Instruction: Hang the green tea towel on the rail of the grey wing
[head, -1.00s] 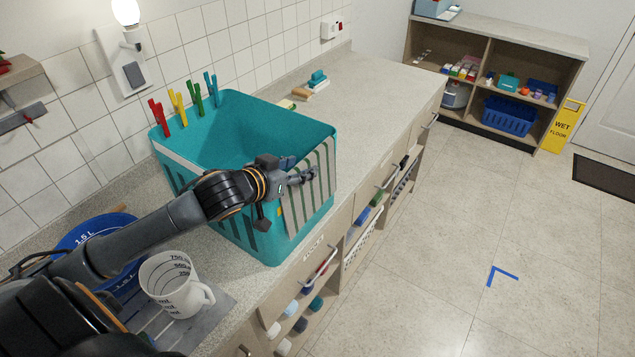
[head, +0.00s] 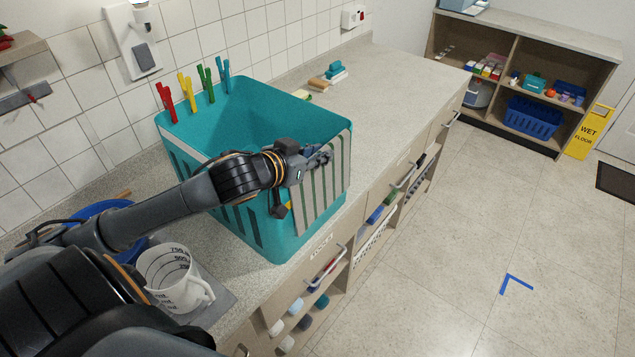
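A pale cloth with green stripes (head: 322,190) hangs down the right side of a teal basket (head: 245,90) on the counter. It is the only green-marked cloth I can make out as a tea towel. My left gripper (head: 321,157) is at the upper part of this cloth, by the basket's right rim. Its fingers are small and overlap the cloth, so I cannot tell whether they are closed on it. The grey wing and its rail are not in view. My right gripper is not in view.
Red, yellow, green and blue pegs (head: 207,84) stand on the basket's far-left rim. A white measuring jug (head: 178,283) and a blue bucket (head: 98,209) are near my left arm. A yellow wet-floor sign (head: 588,132) stands by the shelf unit. The floor at right is mostly clear.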

